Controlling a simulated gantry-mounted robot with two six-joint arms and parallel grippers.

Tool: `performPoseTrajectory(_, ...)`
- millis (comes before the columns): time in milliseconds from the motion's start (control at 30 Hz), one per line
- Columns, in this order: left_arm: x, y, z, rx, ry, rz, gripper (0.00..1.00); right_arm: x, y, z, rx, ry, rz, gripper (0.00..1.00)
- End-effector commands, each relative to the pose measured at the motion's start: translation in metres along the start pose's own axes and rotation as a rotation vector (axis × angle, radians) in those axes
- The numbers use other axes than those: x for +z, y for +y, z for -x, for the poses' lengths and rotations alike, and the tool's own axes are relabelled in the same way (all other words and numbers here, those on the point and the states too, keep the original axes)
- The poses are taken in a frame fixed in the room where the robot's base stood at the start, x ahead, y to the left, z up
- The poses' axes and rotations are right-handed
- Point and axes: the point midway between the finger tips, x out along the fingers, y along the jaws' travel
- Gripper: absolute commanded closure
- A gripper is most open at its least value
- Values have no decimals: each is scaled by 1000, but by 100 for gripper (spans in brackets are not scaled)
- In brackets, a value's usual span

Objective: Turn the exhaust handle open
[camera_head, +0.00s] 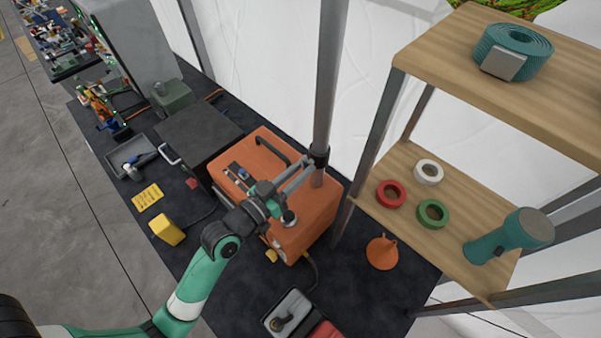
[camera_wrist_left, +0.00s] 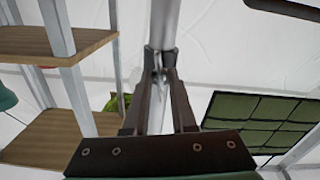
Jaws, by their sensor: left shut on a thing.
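The grey exhaust pipe (camera_head: 326,90) rises from behind the orange machine (camera_head: 270,165) and carries a dark collar (camera_head: 319,157). My left gripper (camera_head: 306,172) reaches over the machine's top to the pipe at this collar. In the left wrist view the pipe (camera_wrist_left: 165,22) runs up from between the fingertips. There the left gripper (camera_wrist_left: 160,72) is shut on a small, thin piece at the collar, which I take to be the exhaust handle. The fingers hide most of the handle, so its angle is hard to tell. My right gripper is not in view.
A wooden shelf (camera_head: 435,228) with tape rolls and a teal flashlight (camera_head: 510,235) stands at right. An orange funnel (camera_head: 382,252) is on the dark table. A yellow box (camera_head: 166,229) stands left of the machine. A dark green panel (camera_wrist_left: 262,122) shows in the wrist view.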

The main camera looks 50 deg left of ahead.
Motion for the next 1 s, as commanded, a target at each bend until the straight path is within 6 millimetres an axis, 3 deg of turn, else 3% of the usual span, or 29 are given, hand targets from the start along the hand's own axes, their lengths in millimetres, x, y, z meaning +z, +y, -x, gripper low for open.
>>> performPoseTrajectory(367,0,0,0,0,1,-175,100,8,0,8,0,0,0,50)
performPoseTrajectory(900,0,0,0,0,0,-202,100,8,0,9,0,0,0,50)
performPoseTrajectory(933,0,0,0,0,0,-202,72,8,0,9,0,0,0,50)
performPoseTrajectory(1000,0,0,0,0,0,-202,60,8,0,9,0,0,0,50)
